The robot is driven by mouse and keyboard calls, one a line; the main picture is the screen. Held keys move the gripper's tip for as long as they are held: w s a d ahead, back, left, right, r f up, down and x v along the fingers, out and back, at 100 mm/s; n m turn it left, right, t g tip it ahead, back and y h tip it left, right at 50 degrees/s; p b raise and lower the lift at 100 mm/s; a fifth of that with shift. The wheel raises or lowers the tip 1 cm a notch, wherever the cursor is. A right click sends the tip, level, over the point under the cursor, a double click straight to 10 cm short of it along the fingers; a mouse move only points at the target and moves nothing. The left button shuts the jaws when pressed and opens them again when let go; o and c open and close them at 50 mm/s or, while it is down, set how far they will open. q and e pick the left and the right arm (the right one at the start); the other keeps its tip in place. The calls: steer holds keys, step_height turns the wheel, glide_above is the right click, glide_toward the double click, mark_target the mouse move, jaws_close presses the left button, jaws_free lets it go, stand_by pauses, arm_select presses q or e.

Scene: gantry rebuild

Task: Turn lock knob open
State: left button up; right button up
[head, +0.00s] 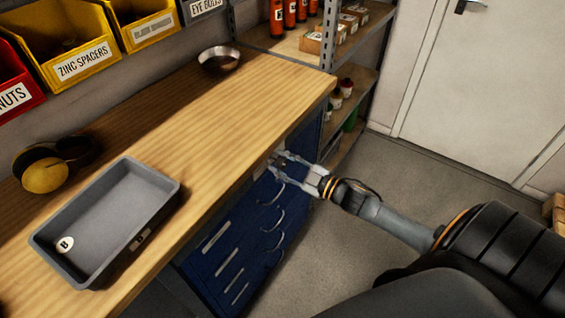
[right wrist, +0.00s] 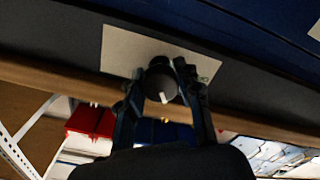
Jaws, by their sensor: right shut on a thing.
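The lock knob (right wrist: 158,84) is a round dark knob with a white pointer mark, on a pale plate (right wrist: 122,50) on the dark strip of the cabinet. Its white mark points toward the bottom of the right wrist view, slightly right. My right gripper (right wrist: 161,80) is shut on the knob, with one finger on each side. In the head view, my right gripper (head: 277,158) reaches the cabinet front just under the bench edge, and the knob cannot be made out there. My left gripper is not in view.
The blue drawer cabinet (head: 215,272) with curved handles sits under the wooden bench (head: 205,130). On the bench are a grey tray (head: 163,180), a metal bowl (head: 220,58) and ear defenders (head: 45,172). A shelf rack (head: 328,82) stands behind. Floor (head: 330,245) right of the cabinet is clear.

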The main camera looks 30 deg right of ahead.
steer(key=n, duration=0.5)
steer(key=shift+n+b, duration=0.3)
steer(key=n+b, duration=0.1)
steer(key=n, duration=0.4)
steer(key=shift+n, duration=0.3)
steer(key=o, duration=1.2)
steer(key=shift+c, duration=0.2)
steer(key=v, duration=0.8)
